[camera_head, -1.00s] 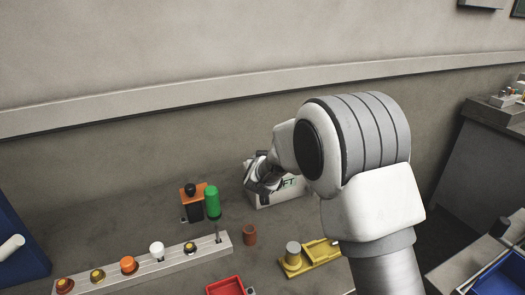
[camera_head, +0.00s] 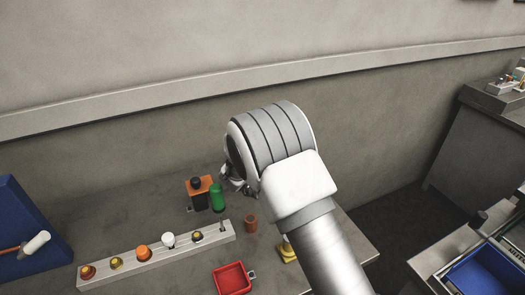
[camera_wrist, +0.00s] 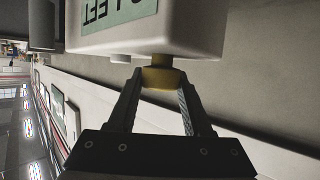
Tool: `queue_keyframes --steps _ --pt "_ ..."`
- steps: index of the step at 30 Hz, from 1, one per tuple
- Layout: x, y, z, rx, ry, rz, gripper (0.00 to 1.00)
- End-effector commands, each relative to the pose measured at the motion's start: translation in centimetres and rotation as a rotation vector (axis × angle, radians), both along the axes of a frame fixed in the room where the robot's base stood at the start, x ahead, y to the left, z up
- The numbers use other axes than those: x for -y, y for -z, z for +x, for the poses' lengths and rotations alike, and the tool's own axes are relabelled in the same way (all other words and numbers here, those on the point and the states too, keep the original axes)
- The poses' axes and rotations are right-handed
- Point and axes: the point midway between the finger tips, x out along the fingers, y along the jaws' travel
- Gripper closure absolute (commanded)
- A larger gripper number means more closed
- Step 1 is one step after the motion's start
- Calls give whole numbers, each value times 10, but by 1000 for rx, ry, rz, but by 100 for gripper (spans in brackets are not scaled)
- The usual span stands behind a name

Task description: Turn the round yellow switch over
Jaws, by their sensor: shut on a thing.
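The round yellow switch (camera_wrist: 160,78) shows in the wrist view as a short yellow knob on a stem, on one face of a white box (camera_wrist: 190,35). The box has a green label with dark letters, upside down in this view. My gripper (camera_wrist: 160,88) is shut on the yellow switch, with one finger on each side of it. In the head view my gripper (camera_head: 237,181) is mostly hidden behind my wrist, and the white box and its switch are hidden there.
A pale rail (camera_head: 160,255) with several knobs stands at the front left. Near it are an orange and black block (camera_head: 199,194), a green cylinder (camera_head: 217,197), a brown cup (camera_head: 250,223) and a red tray (camera_head: 232,279). A blue panel (camera_head: 30,225) stands at far left.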

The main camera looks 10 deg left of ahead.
Motion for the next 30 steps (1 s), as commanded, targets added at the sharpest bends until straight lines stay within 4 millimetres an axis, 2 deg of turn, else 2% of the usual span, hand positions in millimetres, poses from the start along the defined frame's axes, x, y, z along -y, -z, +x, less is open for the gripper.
queue_keyframes --steps 8,9,13,14,23,26,30 --pt "1 2 0 -3 2 0 100" --pt "1 2 0 -3 2 0 46" --pt "1 2 0 -2 1 1 23" --pt "1 1 0 -2 1 1 20" --pt "0 0 -1 -1 0 0 20" --pt "-1 -3 -7 -2 -1 1 20" --pt "-3 -11 -26 -1 -2 1 20"
